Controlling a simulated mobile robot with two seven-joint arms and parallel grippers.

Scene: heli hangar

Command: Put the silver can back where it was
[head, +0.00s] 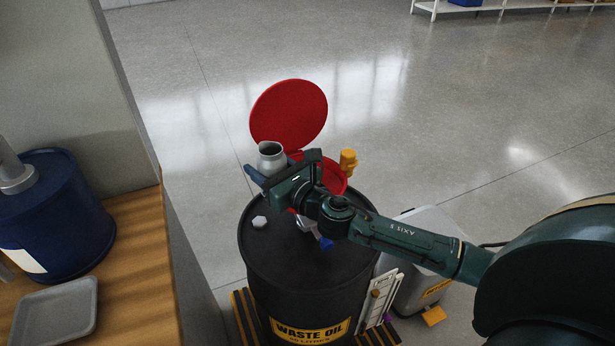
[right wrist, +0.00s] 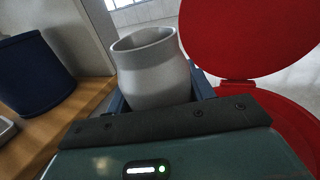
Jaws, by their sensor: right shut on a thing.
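The silver can (head: 270,156) is upright, with its open mouth facing up. My right gripper (head: 277,171) is shut on it, with a finger on each side. The can is above the far left part of the black waste oil drum (head: 297,276), in front of the raised red lid. In the right wrist view the can (right wrist: 152,70) stands between the blue fingers, and its lower end is hidden by the gripper body. The head view does not show whether its base touches anything. My left gripper is not in view.
A red round lid (head: 289,113) stands open behind the drum, with a red basin partly hidden below it. A white hex nut (head: 260,222) lies on the drum top. A yellow object (head: 348,160) is right of the gripper. A wooden bench with a blue drum (head: 55,215) and grey tray (head: 57,310) is left.

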